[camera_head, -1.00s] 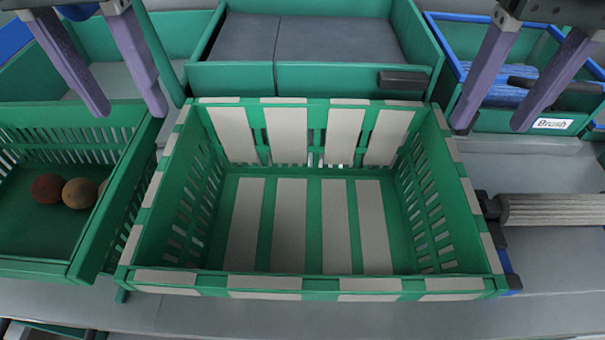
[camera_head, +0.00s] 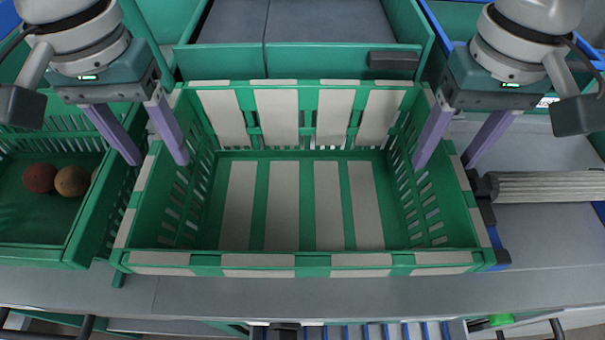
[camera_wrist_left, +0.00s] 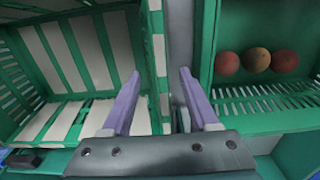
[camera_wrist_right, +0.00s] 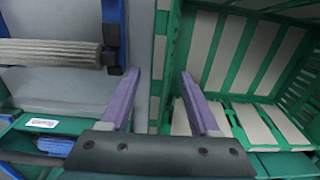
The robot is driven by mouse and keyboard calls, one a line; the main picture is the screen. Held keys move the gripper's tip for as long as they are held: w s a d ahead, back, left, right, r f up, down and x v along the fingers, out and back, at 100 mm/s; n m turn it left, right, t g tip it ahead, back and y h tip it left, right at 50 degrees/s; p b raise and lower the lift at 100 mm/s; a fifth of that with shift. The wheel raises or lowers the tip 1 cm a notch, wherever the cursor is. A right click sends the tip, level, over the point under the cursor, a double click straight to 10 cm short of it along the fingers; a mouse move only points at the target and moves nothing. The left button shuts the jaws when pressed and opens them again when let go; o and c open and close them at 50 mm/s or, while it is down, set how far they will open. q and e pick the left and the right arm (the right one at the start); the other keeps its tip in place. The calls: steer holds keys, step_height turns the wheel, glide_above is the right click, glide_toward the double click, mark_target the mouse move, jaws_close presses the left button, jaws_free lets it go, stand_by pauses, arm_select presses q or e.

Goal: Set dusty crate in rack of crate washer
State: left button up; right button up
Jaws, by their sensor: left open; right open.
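The dusty crate (camera_head: 315,261) is green with pale grey dusty bands and looks empty. It stands upright on the grey bench in the middle of the head view. My left gripper (camera_head: 160,161) is open at its left wall, one finger on each side of the rim as seen from above. My right gripper (camera_head: 444,165) is open at its right wall in the same way. Neither is closed on the wall. The crate also shows in the left wrist view (camera_wrist_left: 78,57) and the right wrist view (camera_wrist_right: 242,55). I cannot make out the washer rack with certainty.
A grey roller brush (camera_head: 550,187) lies close on the right. A green bin with grey panels (camera_head: 340,20) stands behind. Blue and grey slats (camera_head: 390,331) show below the bench's front edge.

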arm_select(q)
steer(key=shift+f, duration=0.15)
arm_select(e)
steer(key=shift+f, duration=0.15)
arm_select(q)
jaws_close()
arm_select(e)
jaws_close()
stand_by(1.1)
